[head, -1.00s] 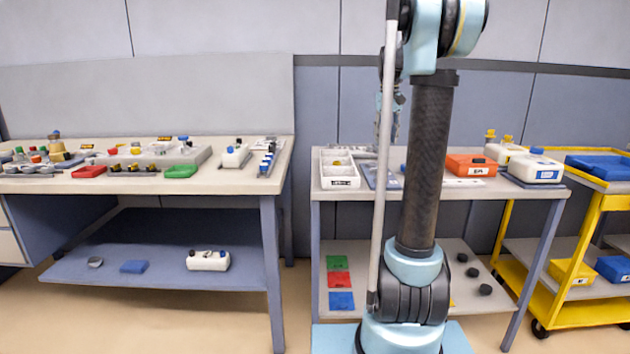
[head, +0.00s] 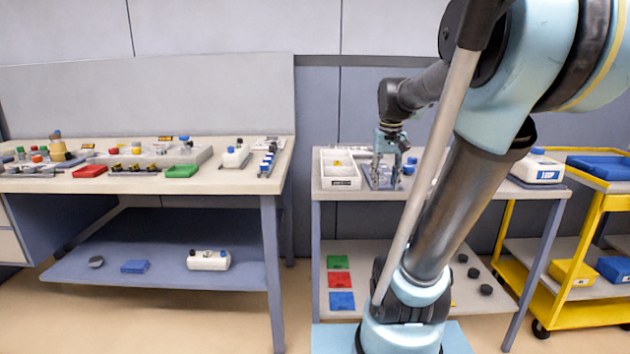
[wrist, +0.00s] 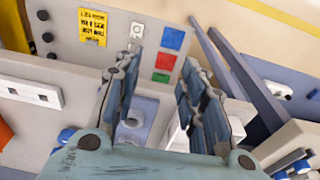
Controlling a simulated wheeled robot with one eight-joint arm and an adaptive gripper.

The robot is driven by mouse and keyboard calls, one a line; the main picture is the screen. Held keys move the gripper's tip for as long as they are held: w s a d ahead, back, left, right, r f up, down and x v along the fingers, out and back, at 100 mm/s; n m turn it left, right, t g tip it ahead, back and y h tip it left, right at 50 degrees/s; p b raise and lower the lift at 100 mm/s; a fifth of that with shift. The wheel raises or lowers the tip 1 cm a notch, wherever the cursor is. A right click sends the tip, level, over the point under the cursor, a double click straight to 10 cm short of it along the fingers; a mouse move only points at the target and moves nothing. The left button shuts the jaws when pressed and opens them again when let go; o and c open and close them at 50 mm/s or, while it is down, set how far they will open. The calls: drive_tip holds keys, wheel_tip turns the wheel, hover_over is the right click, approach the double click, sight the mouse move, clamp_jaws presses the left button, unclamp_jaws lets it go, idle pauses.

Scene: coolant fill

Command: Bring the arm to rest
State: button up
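My gripper (head: 388,172) hangs fingers-down over the right-hand bench (head: 470,192), just right of the white compartment tray (head: 340,182). Below it is a flat grey-blue fixture (head: 368,184). In the wrist view the two fingers (wrist: 165,90) stand well apart. Nothing is held between them; the fixture (wrist: 137,118) with a round feature shows behind the gap. I cannot tell from the head view how close the fingertips are to the fixture. My arm leans right and reaches back over the bench, hiding much of its middle and right part.
Blue-capped items (head: 410,166) stand just right of the gripper. A white blue-capped container (head: 537,167) is at the bench's right end. A yellow cart (head: 597,195) stands at right, and a cluttered workbench (head: 240,182) at left. Air above the left workbench is free.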

drive_tip(key=s+a+f+t, duration=0.1)
drive_tip(key=s+f, duration=1.5)
drive_tip(key=shift+a+f, duration=0.3)
drive_tip(key=shift+a, duration=0.1)
drive_tip(key=shift+s, duration=0.1)
